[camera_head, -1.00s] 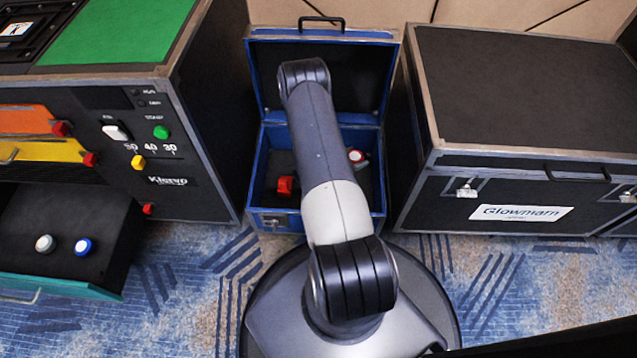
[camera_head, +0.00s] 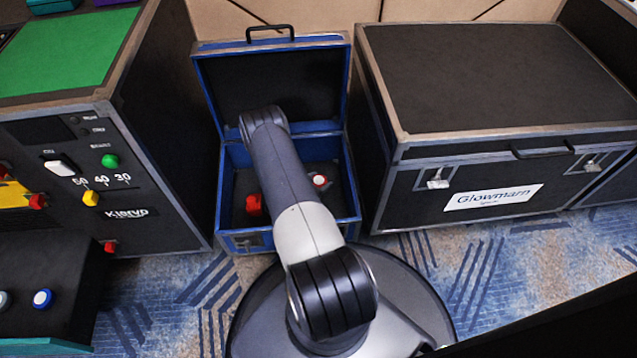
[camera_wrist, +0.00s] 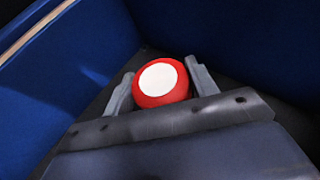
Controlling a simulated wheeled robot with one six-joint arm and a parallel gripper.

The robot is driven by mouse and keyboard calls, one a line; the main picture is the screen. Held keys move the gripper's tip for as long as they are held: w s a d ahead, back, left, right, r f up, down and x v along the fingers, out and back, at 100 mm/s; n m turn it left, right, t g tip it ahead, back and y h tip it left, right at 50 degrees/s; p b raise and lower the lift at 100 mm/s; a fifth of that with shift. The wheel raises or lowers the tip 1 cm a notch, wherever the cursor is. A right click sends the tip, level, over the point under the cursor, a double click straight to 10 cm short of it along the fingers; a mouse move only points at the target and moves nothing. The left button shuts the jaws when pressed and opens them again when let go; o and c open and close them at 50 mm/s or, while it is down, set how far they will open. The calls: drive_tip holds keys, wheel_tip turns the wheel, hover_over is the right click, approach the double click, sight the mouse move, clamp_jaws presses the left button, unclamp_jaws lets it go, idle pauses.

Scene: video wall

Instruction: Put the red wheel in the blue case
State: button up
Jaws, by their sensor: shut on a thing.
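The red wheel (camera_wrist: 162,84), with a white round face, sits between the two grey fingers of my gripper (camera_wrist: 160,70) in the wrist view. The fingers are shut on its sides. Blue walls (camera_wrist: 48,88) of the case and its dark floor surround it. In the head view the open blue case (camera_head: 243,165) stands on the carpet with its lid raised against the back. A red and white round thing (camera_head: 320,181) shows inside it, right of my arm, and looks like the same wheel. My arm hides the gripper and part of the case's inside there.
Another red object (camera_head: 254,205) lies in the case's left part. A dark cabinet (camera_head: 160,150) with knobs and a green top stands left. A closed black Glowmarn case (camera_head: 500,80) stands close on the right.

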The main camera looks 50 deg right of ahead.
drive_tip(key=shift+f+b, duration=0.35)
drive_tip(key=shift+b, duration=0.15)
drive_tip(key=shift+f+b, duration=0.2)
drive_tip(key=shift+b, duration=0.1)
drive_tip(key=o, duration=1)
drive_tip(key=shift+o, duration=0.2)
drive_tip(key=shift+r, duration=0.1)
drive_tip(key=shift+r+p, duration=0.45)
drive_tip(key=shift+p, duration=0.2)
drive_tip(key=p+v, duration=0.3)
drive_tip(key=v, duration=0.9)
drive_tip(key=shift+p, duration=0.35)
drive_tip(key=shift+r, duration=0.1)
